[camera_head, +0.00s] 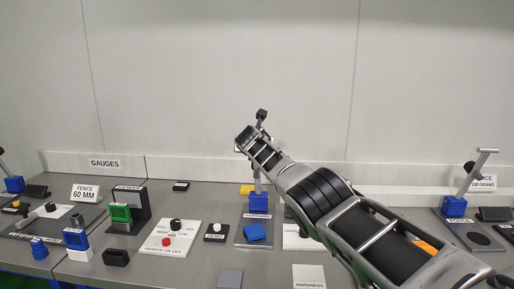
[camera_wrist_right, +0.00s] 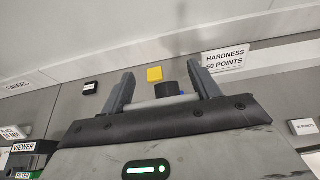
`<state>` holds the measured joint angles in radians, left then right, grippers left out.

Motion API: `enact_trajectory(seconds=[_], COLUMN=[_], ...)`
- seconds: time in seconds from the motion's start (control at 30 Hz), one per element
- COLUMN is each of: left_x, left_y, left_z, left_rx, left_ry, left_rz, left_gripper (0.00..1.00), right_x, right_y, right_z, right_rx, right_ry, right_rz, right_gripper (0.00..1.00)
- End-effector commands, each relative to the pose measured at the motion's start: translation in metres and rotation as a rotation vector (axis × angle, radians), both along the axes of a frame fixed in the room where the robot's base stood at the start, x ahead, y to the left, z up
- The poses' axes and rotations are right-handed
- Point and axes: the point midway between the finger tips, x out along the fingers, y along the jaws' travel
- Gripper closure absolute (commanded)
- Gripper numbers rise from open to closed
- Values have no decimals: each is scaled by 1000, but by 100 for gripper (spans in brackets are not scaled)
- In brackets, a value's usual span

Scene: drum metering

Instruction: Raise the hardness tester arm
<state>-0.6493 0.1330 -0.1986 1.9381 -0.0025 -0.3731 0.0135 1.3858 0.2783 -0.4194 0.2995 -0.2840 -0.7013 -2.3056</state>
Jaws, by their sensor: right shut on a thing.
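The hardness tester stands at the middle of the bench, with a blue block (camera_head: 259,203) on a grey base plate (camera_head: 241,236). Its grey arm (camera_head: 257,181) rises steeply from the blue block, and a black knob (camera_head: 262,114) shows above my gripper. My right gripper (camera_head: 251,138) is at the upper part of this arm. In the right wrist view a grey crossbar (camera_wrist_right: 165,101) lies between my two fingers, and the gripper is shut on it. A black round part (camera_wrist_right: 165,89) shows just beyond the bar. My right arm hides part of the tester. My left gripper is out of view.
A similar device with a blue block (camera_head: 454,206) and raised lever stands at the right. The wall closes off the back.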

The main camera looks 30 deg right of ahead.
Motion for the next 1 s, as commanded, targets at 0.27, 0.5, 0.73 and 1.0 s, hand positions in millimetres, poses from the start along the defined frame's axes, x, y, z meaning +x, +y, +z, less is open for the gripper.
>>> enact_trajectory(seconds=[0.27, 0.5, 0.73, 1.0], left_x=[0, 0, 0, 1], left_y=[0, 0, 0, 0], left_z=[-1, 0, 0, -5], left_rx=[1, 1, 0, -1], left_ry=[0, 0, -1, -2], left_rz=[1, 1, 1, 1], left_gripper=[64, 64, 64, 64], right_x=[-2, -2, -1, -6], right_y=[-1, -1, 0, 5], right_z=[-11, -8, -5, -1], right_rx=[9, 6, 3, 0], right_ry=[16, 12, 7, 1], right_rz=[-5, -4, -2, -3], right_gripper=[79, 16, 16, 16])
